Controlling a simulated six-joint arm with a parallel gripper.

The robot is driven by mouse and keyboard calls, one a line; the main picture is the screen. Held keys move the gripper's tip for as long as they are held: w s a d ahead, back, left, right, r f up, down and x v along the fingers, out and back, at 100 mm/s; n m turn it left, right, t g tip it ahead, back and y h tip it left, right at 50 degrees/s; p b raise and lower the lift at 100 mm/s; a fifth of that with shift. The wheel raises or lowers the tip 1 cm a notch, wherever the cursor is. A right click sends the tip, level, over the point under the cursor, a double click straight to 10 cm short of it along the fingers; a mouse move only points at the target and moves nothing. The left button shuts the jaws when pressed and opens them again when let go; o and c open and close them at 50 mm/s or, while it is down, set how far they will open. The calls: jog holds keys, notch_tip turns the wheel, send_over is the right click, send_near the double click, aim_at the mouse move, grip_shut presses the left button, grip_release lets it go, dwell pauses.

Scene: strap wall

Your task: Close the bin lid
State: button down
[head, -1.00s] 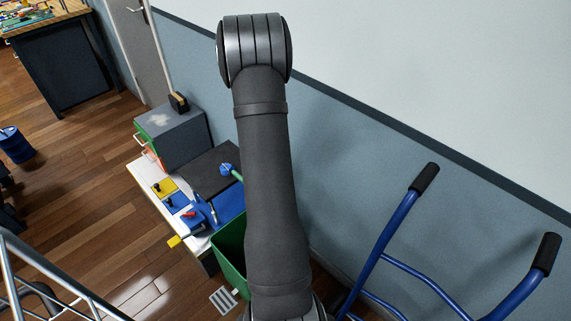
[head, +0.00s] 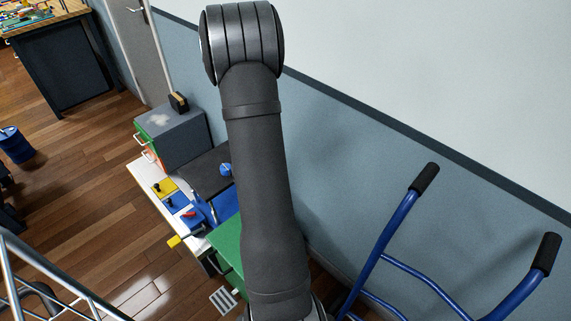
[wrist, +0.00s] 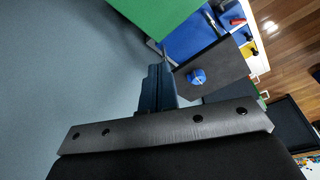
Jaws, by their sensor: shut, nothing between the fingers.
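The bin's green lid (head: 230,240) shows as a bright flat panel across the bin's top, partly behind my arm in the head view. Whether it sits fully flush cannot be told. A flat green panel, which looks like the same lid (wrist: 155,12), fills the top middle of the wrist view. My gripper (wrist: 156,72) is shut and empty, its fingertips pointing toward the panel and apart from it in the picture. The gripper is hidden in the head view. Most of the bin's body is hidden.
A white bench with a yellow block (head: 165,188), blue fixtures and a grey drawer cabinet (head: 172,135) stands beyond the bin. A blue knob (wrist: 197,77) on a dark panel is near my gripper in the wrist view. A blue hand truck (head: 392,235) leans at right.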

notch_tip(320, 180, up, 5)
jog(key=shift+f, duration=0.15)
jog(key=shift+f, duration=0.1)
dwell(1.3)
notch_tip(320, 180, down, 8)
jog(key=shift+w+d, duration=0.2)
dwell(0.5)
jog(key=shift+r, duration=0.2)
